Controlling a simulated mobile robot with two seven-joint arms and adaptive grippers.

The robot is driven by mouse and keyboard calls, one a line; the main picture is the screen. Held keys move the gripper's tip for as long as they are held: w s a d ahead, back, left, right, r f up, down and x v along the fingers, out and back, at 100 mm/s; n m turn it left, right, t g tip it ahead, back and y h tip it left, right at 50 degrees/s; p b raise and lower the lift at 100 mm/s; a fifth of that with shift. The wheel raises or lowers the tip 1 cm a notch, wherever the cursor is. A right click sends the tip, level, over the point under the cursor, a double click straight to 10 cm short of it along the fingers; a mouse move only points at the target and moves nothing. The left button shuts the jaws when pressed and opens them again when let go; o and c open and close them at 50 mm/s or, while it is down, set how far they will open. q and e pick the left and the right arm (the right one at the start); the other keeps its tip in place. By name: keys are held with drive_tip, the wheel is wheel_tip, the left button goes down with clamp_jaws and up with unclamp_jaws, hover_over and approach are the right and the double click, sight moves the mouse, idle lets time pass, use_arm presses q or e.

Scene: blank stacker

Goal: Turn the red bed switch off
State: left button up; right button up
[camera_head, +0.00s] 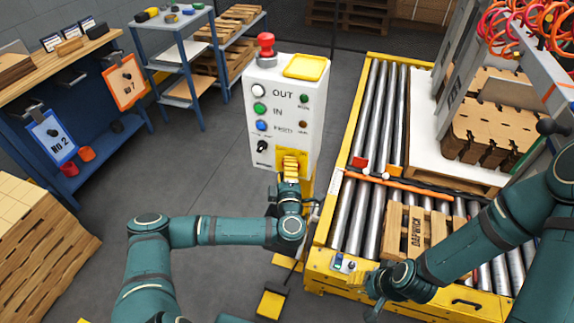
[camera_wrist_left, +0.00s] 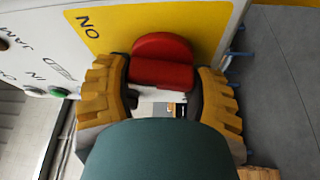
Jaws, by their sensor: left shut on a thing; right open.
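The white control box (camera_head: 262,140) stands left of the roller conveyor, with push buttons and a small black selector on its front. My left gripper (camera_head: 290,163) is at the lower right of that front and hides the switch there in the head view. In the left wrist view the red switch (camera_wrist_left: 162,62) sits on a yellow plate (camera_wrist_left: 105,25) lettered with N and O. My left gripper (camera_wrist_left: 165,90) has its yellow fingers shut on the red switch, one at each side. My right gripper (camera_head: 372,296) is open by the conveyor's near edge, apart from the box.
A red mushroom button (camera_head: 265,48) stands on top of the box. The yellow-framed roller conveyor (camera_head: 325,240) to the right carries a wooden pallet (camera_head: 408,228). Shelves (camera_head: 190,75) and a blue workbench (camera_head: 82,110) are at the left. The grey floor between is clear.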

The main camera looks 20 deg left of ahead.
use_arm(q)
drive_tip(key=n+p, duration=0.1)
drive_tip(key=n, duration=0.1)
drive_tip(key=n+g+p, duration=0.1)
drive_tip(key=n, duration=0.1)
drive_tip(key=shift+g+h+p, duration=0.3)
drive_tip(key=n+g+h+p, duration=0.1)
drive_tip(key=n+p, duration=0.1)
drive_tip(key=n, duration=0.1)
drive_tip(key=shift+f, duration=0.1)
drive_tip(key=shift+f+n+g+h+p, duration=0.15)
drive_tip(key=shift+n+g+h+p, duration=0.35)
drive_tip(key=shift+n, duration=0.8)
drive_tip(key=shift+d, duration=0.1)
drive_tip(key=o, duration=1.2)
drive_tip(key=v, duration=1.2)
